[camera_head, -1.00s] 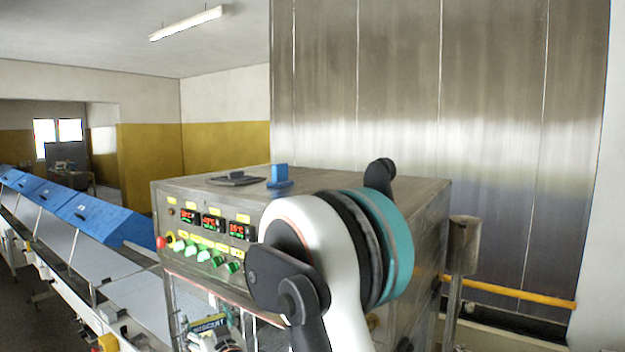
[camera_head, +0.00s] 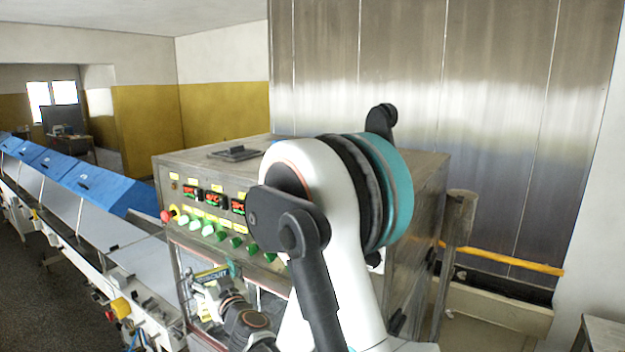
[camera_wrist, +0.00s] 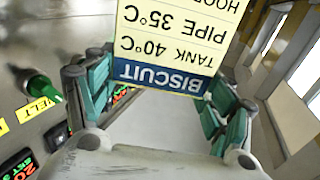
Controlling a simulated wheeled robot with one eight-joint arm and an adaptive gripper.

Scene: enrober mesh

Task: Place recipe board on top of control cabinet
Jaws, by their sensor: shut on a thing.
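The recipe board, a cream card with a blue "BISCUIT" band, is held in my gripper (camera_wrist: 160,82) in the wrist view (camera_wrist: 170,45). Its lettering is upside down there.
A dark flat fitting (camera_head: 235,153) lies on the cabinet top, whose left part is clear. A conveyor (camera_head: 140,255) with blue covers runs along the left. A metal post (camera_head: 458,230) and a yellow rail (camera_head: 520,262) stand at right.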

